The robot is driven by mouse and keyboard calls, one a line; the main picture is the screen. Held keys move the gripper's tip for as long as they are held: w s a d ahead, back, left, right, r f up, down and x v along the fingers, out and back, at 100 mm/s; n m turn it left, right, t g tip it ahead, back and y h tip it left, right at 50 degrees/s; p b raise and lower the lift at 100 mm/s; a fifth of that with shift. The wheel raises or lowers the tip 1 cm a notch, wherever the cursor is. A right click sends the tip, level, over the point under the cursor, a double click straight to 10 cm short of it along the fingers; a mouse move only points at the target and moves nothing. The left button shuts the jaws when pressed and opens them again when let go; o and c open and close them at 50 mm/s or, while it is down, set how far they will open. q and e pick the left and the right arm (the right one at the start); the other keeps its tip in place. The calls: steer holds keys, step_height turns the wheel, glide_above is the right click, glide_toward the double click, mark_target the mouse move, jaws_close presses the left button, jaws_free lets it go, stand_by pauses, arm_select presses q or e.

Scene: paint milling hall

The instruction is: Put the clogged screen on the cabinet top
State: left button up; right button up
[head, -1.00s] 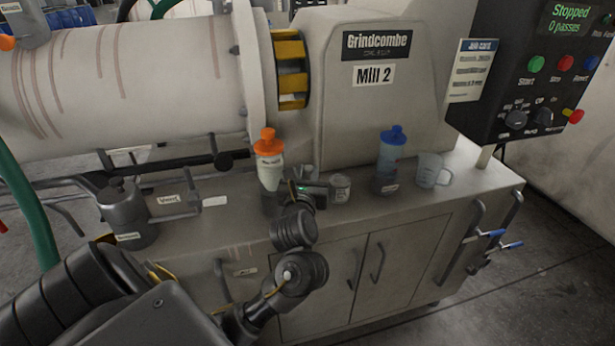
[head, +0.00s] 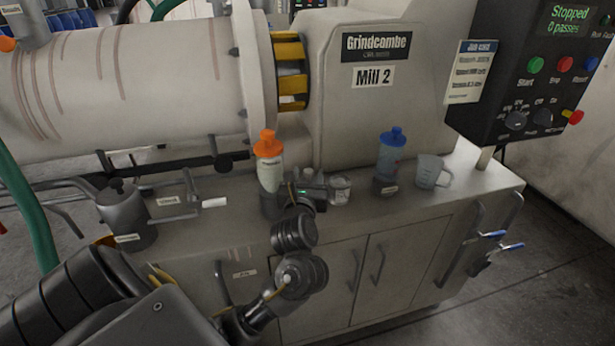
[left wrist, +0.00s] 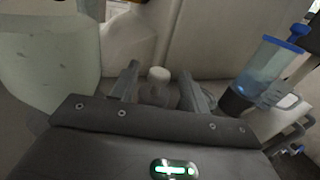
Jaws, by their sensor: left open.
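I cannot make out the clogged screen for certain in either view. The cabinet top (head: 420,205) is the grey surface in front of the mill. My left gripper (head: 304,174) is low over it, just right of the orange-capped bottle (head: 269,168). In the left wrist view its fingers (left wrist: 157,92) are apart, with a small white-capped jar (left wrist: 159,75) showing between or beyond them; I cannot tell whether they touch it. A small jar (head: 340,190) stands right of the gripper in the head view. My right gripper is not in view.
A blue-capped bottle (head: 391,158) and a clear measuring jug (head: 431,172) stand at the right of the top. A dark handled pot (head: 122,213) with a label stands at the left, beside pipework. The front right of the top is clear.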

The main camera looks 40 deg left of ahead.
arm_select(q)
steer(key=shift+r, duration=0.1)
steer(key=shift+s+d, duration=0.15)
steer(key=p+v, duration=0.3)
steer(key=v, duration=0.8)
steer(key=shift+s, duration=0.25)
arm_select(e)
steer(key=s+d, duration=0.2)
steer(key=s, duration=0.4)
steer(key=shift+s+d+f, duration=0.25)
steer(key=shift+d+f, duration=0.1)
